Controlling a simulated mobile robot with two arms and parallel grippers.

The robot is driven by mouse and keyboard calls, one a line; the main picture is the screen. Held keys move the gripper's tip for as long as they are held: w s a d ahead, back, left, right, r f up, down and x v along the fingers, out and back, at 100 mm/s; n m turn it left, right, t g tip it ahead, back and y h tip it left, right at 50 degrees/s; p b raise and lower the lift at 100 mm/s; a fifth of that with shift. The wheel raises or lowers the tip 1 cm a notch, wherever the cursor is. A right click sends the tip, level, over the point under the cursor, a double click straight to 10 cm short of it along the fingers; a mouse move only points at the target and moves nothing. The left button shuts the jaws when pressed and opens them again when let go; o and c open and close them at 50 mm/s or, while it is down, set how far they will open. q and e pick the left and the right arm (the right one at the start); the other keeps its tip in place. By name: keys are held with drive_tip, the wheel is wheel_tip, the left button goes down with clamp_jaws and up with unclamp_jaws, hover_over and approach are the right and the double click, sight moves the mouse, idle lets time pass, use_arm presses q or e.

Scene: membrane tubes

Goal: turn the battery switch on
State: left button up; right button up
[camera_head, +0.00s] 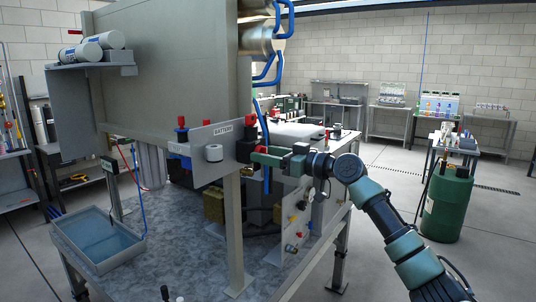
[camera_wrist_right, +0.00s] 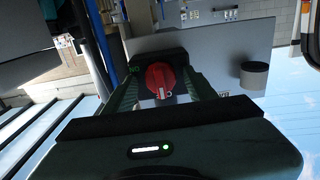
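The battery switch is a red rotary knob (camera_wrist_right: 160,80) on a black housing, which shows in the right wrist view. In the head view the black housing (camera_head: 244,151) sits at the right end of a grey panel (camera_head: 200,140), by a "BATTERY" label (camera_head: 223,129). My right gripper (camera_head: 256,157) reaches in from the right, its fingertips at the housing and hiding part of the switch. In the right wrist view its fingers (camera_wrist_right: 162,85) stand apart on either side of the knob, with small gaps showing. Whether they touch it is unclear. My left gripper is not in view.
A large grey plate (camera_head: 170,65) stands above, and a grey post (camera_head: 234,230) below. A water tray (camera_head: 98,240) is at the left. A green barrel (camera_head: 447,205) stands on the floor at right.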

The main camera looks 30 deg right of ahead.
clamp_jaws()
drive_tip(key=shift+m, duration=0.4)
drive_tip(key=m+p, duration=0.3)
drive_tip(key=m, duration=0.5)
drive_tip(key=m+p, duration=0.4)
drive_tip(key=m, duration=0.4)
drive_tip(key=shift+r+m, duration=0.2)
drive_tip(key=shift+m, duration=0.2)
drive_tip(key=shift+f+m, duration=0.1)
drive_tip(key=shift+m, duration=0.2)
drive_tip(key=shift+o, duration=1.2)
unclamp_jaws()
